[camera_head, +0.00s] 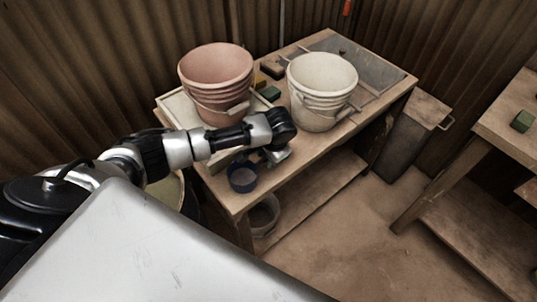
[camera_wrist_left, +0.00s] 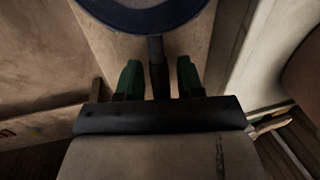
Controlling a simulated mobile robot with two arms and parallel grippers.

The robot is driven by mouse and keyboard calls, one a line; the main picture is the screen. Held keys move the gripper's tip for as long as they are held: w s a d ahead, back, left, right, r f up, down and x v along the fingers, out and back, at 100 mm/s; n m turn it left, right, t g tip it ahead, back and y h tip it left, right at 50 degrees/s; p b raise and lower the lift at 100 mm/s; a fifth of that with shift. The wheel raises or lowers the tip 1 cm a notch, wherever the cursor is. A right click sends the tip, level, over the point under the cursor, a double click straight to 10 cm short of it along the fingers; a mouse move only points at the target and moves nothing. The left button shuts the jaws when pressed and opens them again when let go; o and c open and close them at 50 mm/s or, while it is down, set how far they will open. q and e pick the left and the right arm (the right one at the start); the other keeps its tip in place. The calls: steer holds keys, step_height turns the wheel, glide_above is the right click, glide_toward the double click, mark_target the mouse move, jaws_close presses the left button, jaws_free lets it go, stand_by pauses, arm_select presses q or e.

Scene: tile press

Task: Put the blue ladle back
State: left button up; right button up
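The blue ladle (camera_head: 243,179) is on the wooden table near its front left corner, its round dark-blue bowl showing in the head view. My left gripper (camera_head: 275,157) is just behind and to the right of the bowl, low over the table. In the left wrist view the ladle's bowl (camera_wrist_left: 145,18) is cut off by the top edge. Its dark handle runs down between the two green fingertips of my left gripper (camera_wrist_left: 158,80), with a gap on each side. The gripper is open around the handle. My right gripper is not in view.
A pink bucket (camera_head: 213,84) and a white bucket (camera_head: 321,92) stand on the table (camera_head: 318,150) close behind my left arm. Small blocks lie between them. A grey bucket (camera_head: 264,214) is on the lower shelf. A second table (camera_head: 510,118) stands at right; floor between is clear.

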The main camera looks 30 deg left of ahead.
arm_select(q)
steer(key=shift+o, duration=0.7)
steer(key=v, duration=1.2)
steer(key=shift+r, duration=0.1)
